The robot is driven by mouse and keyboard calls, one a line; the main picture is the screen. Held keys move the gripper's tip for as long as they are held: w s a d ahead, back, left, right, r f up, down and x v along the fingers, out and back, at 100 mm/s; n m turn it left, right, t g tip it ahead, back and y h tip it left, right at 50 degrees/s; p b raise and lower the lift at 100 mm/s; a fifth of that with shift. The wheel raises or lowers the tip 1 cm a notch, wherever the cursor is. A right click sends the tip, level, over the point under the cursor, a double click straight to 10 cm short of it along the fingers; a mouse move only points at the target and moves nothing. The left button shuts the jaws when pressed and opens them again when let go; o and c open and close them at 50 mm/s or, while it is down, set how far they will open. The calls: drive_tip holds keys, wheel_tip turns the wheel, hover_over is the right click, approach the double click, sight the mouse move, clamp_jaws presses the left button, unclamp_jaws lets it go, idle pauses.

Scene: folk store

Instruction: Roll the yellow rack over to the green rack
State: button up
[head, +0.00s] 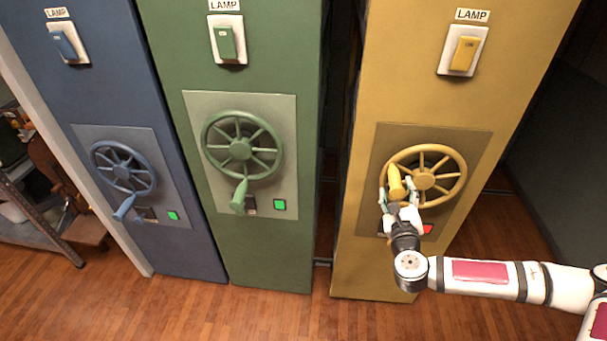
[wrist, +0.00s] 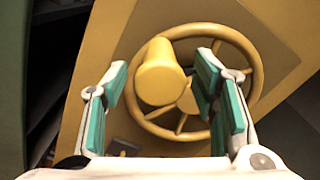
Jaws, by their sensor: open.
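The yellow rack (head: 400,85) stands right of the green rack (head: 270,225), with a dark gap between them. The yellow rack's handwheel (head: 457,180) has a yellow crank handle (head: 395,182) at its left side. My gripper (head: 393,198) is at that handle. In the wrist view, the handle (wrist: 162,78) points toward the camera between the two teal-padded fingers (wrist: 165,95), which are apart. I cannot tell whether either finger touches it. A red indicator (head: 427,229) shows below the yellow wheel, partly hidden by my gripper. The green rack's handwheel (head: 241,147) has its crank handle at the bottom.
A blue rack (head: 185,245) stands left of the green rack. Green indicators show on the green rack (head: 279,204) and blue rack (head: 173,215). Floor rails run between the racks. A shelf (head: 35,235) stands far left. The wooden floor (head: 250,315) in front is clear.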

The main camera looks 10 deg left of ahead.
sight(395, 181)
drive_tip(key=shift+w+b, duration=0.55)
drive_tip(key=shift+w, duration=1.7)
clamp_jaws()
